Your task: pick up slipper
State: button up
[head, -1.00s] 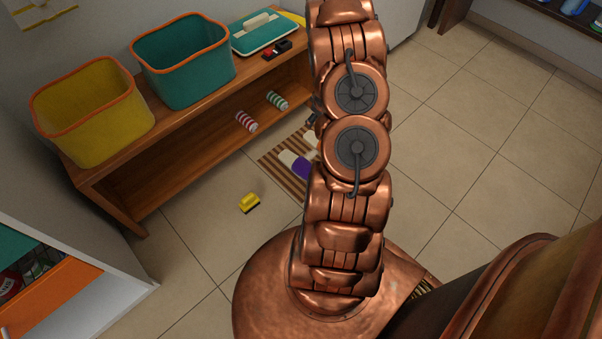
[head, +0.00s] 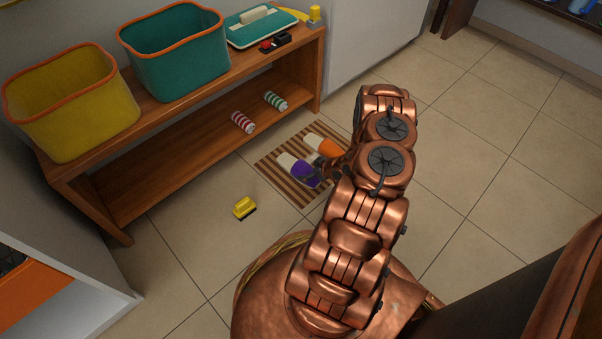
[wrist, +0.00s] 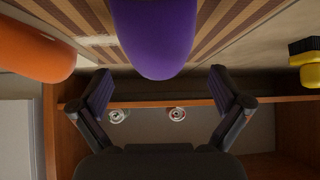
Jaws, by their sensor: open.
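A purple slipper with a white inner sole (head: 306,173) lies on the striped mat (head: 290,192). An orange slipper (head: 322,145) lies beside it on the same mat. In the wrist view the purple toe (wrist: 155,40) is large at the top centre, and the orange slipper (wrist: 32,50) is at the upper left. My gripper (wrist: 161,76) is open, its two dark fingers spread wide with nothing between the pads. The purple toe sits in line with the gap between the fingertips. In the head view my arm partly hides the gripper, close by the purple slipper.
A wooden shelf bench (head: 200,165) stands behind the mat, bearing a yellow bin (head: 75,110) and a teal bin (head: 175,60). Two striped rolls, red (head: 243,122) and green (head: 275,100), lie on its lower shelf. A yellow brush (head: 244,208) lies on the tiles. Floor at right is clear.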

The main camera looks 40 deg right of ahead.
aim_at(301, 169)
jog(key=b+x, duration=0.3)
jog(key=x, duration=0.3)
jog(key=shift+w+f, duration=0.1)
jog(key=shift+f, duration=0.05)
jog(key=shift+w+f, duration=0.1)
jog(key=shift+w, duration=0.15)
jog(key=shift+c, duration=0.3)
jog(key=c, duration=1)
